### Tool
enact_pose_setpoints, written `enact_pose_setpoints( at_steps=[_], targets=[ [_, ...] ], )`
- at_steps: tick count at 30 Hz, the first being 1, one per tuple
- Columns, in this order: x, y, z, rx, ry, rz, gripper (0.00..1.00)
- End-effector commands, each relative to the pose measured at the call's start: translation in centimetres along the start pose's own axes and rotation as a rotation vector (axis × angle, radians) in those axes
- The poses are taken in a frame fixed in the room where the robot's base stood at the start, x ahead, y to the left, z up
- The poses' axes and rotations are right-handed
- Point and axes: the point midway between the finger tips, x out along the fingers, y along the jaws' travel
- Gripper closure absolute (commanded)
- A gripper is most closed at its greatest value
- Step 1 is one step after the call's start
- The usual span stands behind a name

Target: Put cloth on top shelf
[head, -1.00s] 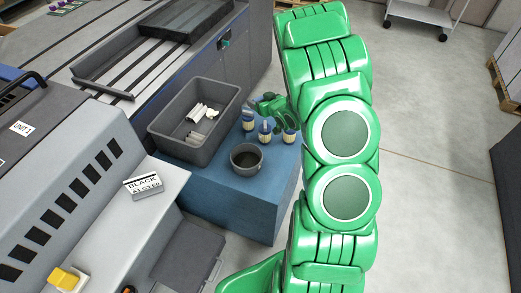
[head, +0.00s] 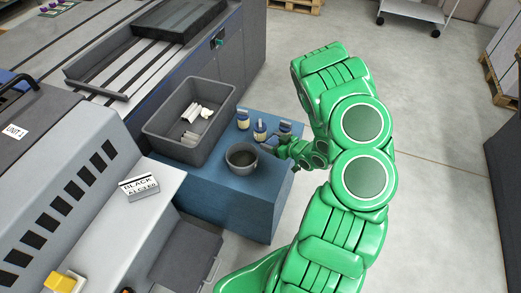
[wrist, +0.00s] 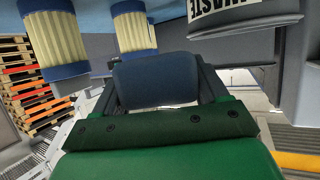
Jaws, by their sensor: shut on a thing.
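My gripper (head: 284,149) is low at the right edge of the blue bench (head: 227,200), beside a dark grey pot (head: 242,157). In the wrist view its fingers are closed around a dark blue, rounded thing (wrist: 155,80). I cannot tell for sure whether this is the cloth. It is not clear in the head view. No top shelf can be made out.
A grey bin (head: 155,136) with white items stands left on the bench. Open floor lies to the right.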

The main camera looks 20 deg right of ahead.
Motion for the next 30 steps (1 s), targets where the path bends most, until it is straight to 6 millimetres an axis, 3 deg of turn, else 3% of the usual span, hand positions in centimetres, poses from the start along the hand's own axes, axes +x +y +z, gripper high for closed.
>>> enact_pose_setpoints(
  at_steps=[30],
  targets=[
    [2.8,0.0,6.6,0.0,0.003,-0.001,0.56]
  ],
)
